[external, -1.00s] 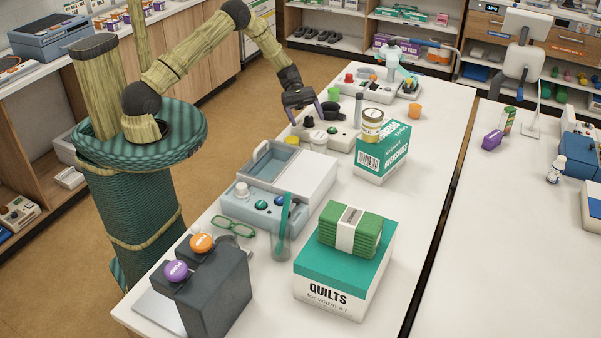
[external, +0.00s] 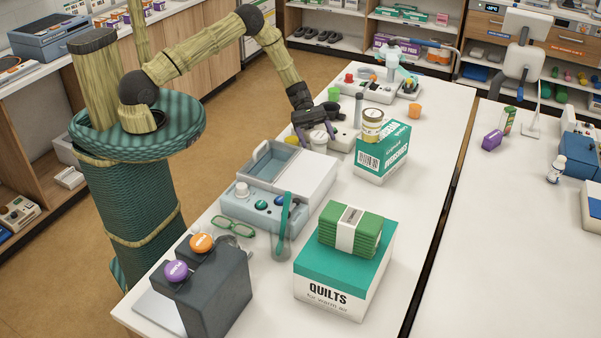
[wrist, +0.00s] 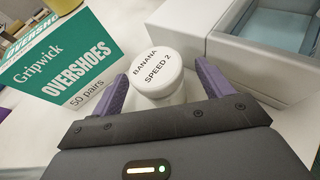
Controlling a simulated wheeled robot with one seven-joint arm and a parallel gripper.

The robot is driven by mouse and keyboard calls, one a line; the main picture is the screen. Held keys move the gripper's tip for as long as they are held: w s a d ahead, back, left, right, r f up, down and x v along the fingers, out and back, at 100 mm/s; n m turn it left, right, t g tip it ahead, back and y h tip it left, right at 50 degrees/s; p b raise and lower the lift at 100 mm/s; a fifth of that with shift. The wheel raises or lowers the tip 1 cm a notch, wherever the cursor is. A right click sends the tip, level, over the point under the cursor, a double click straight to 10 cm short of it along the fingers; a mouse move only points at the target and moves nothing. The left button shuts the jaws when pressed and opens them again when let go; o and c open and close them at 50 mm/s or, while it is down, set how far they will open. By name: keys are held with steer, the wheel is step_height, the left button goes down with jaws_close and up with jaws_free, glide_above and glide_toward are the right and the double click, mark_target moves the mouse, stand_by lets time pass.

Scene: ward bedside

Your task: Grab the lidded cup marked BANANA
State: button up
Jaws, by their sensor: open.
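The lidded cup marked BANANA (wrist: 157,73) is white, and its lid reads "BANANA SPEED 2" in the wrist view. It stands upright between the tips of my two purple fingers. My gripper (wrist: 160,92) is open around the cup, with a finger on each side; whether either finger touches it I cannot tell. In the external view the white cup (external: 319,140) shows at the front of my gripper (external: 316,134), partly hidden by it.
The green and white overshoes box (wrist: 62,68) stands close left of the cup in the wrist view, with a can on top. A grey-blue device with an open bin (wrist: 268,45) is close right. A quilts box (external: 340,275) stands farther along the table.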

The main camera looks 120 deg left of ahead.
mark_target(320, 143)
steer(key=shift+p+x, duration=0.35)
steer(key=shift+x, duration=1.15)
steer(key=shift+w+a, duration=0.1)
steer(key=shift+r, duration=0.1)
steer(key=c, duration=1.2)
step_height(320, 143, up, 10)
steer(key=b, duration=0.2)
steer(key=shift+b, duration=0.35)
